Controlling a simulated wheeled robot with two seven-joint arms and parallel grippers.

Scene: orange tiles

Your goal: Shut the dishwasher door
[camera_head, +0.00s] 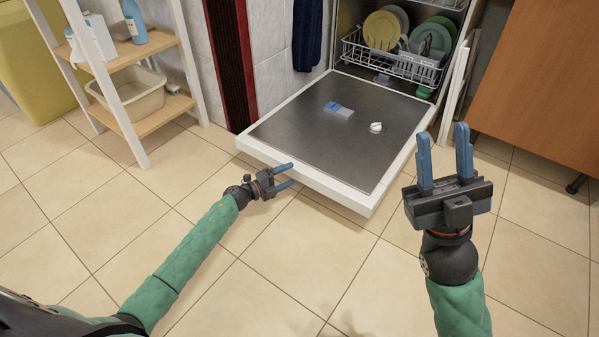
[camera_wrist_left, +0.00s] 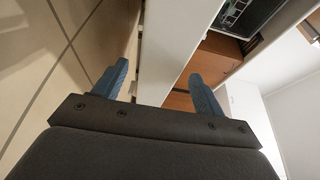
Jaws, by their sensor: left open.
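The dishwasher door (camera_head: 290,119) hangs fully lowered, its steel inner face up and its white front edge toward me. My left gripper (camera_head: 291,174) is open at this front edge, left of its middle. In the left wrist view, the white door edge (camera_wrist_left: 173,50) shows between the two blue fingers of my left gripper (camera_wrist_left: 157,75); I cannot tell whether they touch it. My right gripper (camera_head: 443,135) is open and empty, fingers pointing up, in front of the door's right corner. The dishwasher rack (camera_head: 395,62) holds several plates.
A wooden shelf (camera_head: 150,122) with a beige basin (camera_head: 128,94) stands at the left. An orange-brown cabinet (camera_head: 545,80) is at the right. A dark cloth (camera_head: 306,35) hangs left of the dishwasher. The tiled floor before the door is clear.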

